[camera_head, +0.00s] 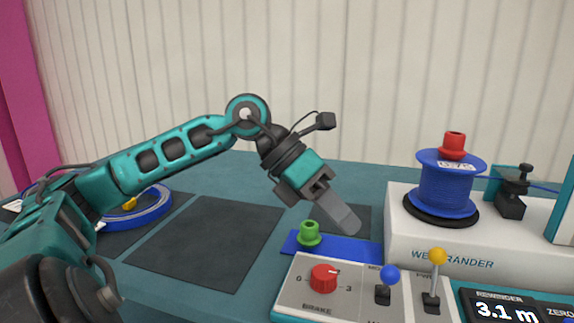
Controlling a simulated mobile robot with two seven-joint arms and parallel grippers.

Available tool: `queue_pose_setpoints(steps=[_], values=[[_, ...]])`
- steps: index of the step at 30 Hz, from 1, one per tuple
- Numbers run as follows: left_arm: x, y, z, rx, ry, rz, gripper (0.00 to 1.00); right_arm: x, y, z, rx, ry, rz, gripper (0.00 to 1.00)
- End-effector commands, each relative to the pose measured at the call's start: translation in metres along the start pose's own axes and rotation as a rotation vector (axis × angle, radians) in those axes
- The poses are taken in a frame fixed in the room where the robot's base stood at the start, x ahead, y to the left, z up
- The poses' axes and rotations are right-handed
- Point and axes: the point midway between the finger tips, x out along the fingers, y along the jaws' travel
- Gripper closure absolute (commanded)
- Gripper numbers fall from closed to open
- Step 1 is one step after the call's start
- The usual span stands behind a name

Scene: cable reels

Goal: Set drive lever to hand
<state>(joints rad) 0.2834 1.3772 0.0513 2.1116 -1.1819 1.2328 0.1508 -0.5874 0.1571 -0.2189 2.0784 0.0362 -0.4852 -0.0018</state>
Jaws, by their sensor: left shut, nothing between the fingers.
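A blue-knobbed lever (390,275) stands on the light control panel (333,298) at the bottom. Its labels are partly hidden or cut off, so its set position cannot be read. A yellow-knobbed lever (437,257) stands to its right, and both levers rise from dark slots. Which one is the drive lever is not clearly readable. My left gripper (343,222) is shut and empty. It points down and to the right, above and to the left of the blue knob, apart from both levers. My right gripper is not in view.
The red BRAKE dial (324,278) and a green knob piece (309,233) on a blue plate (352,249) lie close to my left gripper. A white machine (420,242) with a blue cable reel (446,183) stands right. A display (510,309) reads 3.1 m.

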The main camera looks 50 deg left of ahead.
Motion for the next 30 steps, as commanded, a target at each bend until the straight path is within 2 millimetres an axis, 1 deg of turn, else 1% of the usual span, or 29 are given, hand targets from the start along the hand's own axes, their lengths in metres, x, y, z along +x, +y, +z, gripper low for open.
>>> queue_pose_setpoints(steps=[1, 6, 11, 12, 15, 18, 22, 30], values=[[-0.003, 0.003, -0.004, -0.002, 0.001, 0.003, 1.00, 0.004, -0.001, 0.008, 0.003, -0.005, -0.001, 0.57], [-0.023, 0.001, -0.003, 0.001, -0.001, 0.002, 1.00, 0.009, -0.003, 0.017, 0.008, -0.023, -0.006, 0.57], [-0.050, -0.001, -0.003, 0.001, -0.005, 0.000, 1.00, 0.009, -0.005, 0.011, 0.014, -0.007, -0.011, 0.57], [-0.059, -0.002, -0.002, 0.000, -0.005, 0.000, 1.00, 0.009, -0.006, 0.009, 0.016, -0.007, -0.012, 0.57], [-0.076, -0.003, -0.003, 0.000, -0.004, -0.001, 1.00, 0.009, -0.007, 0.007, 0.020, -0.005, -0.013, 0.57], [-0.087, -0.004, -0.004, 0.001, -0.002, 0.000, 1.00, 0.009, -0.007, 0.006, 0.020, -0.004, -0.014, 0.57], [-0.095, -0.005, -0.004, 0.001, 0.000, -0.001, 1.00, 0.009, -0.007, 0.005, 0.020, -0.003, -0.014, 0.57], [-0.096, -0.005, -0.004, 0.001, 0.000, -0.001, 1.00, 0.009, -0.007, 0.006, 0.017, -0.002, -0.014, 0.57]])
